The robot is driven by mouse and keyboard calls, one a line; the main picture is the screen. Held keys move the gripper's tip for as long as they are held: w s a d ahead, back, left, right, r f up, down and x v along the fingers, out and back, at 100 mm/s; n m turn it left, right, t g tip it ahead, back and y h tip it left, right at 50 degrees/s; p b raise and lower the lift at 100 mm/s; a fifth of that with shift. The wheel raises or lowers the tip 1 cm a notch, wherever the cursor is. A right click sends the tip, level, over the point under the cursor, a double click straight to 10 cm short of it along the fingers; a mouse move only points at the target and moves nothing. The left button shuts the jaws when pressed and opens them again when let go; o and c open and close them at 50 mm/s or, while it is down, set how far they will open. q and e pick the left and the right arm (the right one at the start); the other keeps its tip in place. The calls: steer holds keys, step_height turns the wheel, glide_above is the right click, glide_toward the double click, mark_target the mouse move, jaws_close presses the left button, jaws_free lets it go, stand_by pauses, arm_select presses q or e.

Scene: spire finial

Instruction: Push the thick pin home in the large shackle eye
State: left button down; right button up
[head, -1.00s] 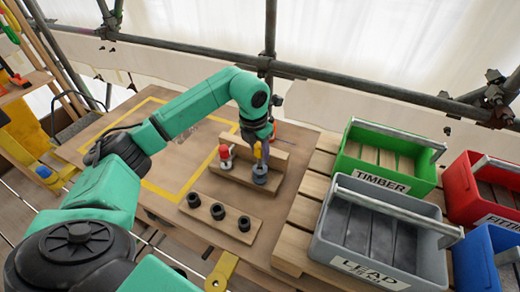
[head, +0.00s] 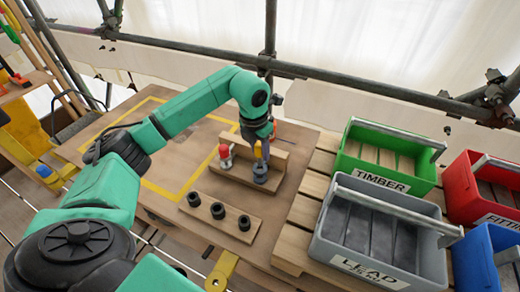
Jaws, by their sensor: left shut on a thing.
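My left gripper (head: 262,146) is over the wooden block at the back of the bench, pointing down. It is shut on what looks like the thick pin, which the fingers mostly hide. Directly below the fingertips is a dark grey round piece (head: 260,177), likely the large shackle eye. It seems to meet the held thing, but how deep the pin sits cannot be told. A red and white piece (head: 225,160) stands on the block to the left. My right gripper is not in view.
A wooden strip (head: 230,222) with three black rings lies in front of the block. To the right stand a green TIMBER crate (head: 385,186), a grey LEAD crate (head: 365,267), a red crate (head: 461,190) and a blue crate (head: 475,275). Scaffold tubes (head: 330,78) run behind the bench.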

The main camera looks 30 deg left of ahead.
mark_target(260, 166)
arm_select(q)
steer(key=shift+f, duration=0.1)
stand_by(0.3)
steer(key=shift+f+b, duration=0.35)
steer(key=shift+b, duration=0.05)
steer(key=shift+f+b, duration=1.6)
steer(key=shift+f, duration=0.6)
steer(key=shift+c, duration=1.9)
jaws_free()
step_height(260, 166, up, 14)
steer(key=s+b, duration=0.1)
steer(key=s, duration=0.1)
steer(key=shift+a+r, duration=0.2)
steer(key=shift+s, duration=0.1)
